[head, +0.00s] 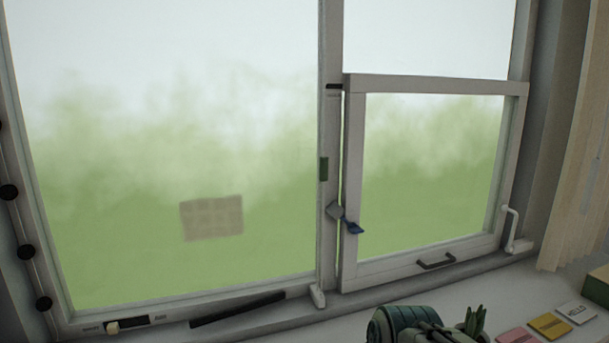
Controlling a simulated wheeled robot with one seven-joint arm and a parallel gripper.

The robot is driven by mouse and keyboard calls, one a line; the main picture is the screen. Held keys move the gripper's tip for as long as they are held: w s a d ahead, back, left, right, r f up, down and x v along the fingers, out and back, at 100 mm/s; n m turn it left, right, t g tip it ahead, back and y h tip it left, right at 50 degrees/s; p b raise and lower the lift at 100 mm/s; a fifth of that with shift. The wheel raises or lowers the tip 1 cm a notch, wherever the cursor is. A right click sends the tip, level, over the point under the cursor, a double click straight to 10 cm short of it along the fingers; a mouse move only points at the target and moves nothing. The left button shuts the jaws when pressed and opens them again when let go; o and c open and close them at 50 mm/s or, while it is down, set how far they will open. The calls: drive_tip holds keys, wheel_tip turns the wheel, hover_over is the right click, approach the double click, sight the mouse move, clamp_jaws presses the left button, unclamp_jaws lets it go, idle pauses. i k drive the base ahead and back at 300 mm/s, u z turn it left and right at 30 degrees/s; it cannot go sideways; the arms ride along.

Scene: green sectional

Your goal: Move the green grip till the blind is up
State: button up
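A small dark green grip (323,169) sits on the pale upright post between the two window panes, at about mid-height. Nothing touches it. No lowered blind is clear over either pane; both show blurred green and white. Pale vertical slats (577,150) hang at the far right edge, and I cannot tell whether they are the blind in question. My gripper is not clearly in view.
The right sash (354,180) has a blue-tipped latch (353,228) and a dark handle (436,261). A dark green ribbed object (395,325) stands low on the sill, beside pink (518,336) and yellow (550,326) cards. A black strip (237,309) lies along the lower frame.

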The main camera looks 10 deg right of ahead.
sight(324, 165)
drive_tip(key=k, duration=1.15)
drive_tip(key=z, duration=0.75)
drive_tip(key=i, duration=0.9)
drive_tip(key=u, duration=0.6)
drive_tip(key=i, duration=0.55)
drive_tip(key=u, duration=0.55)
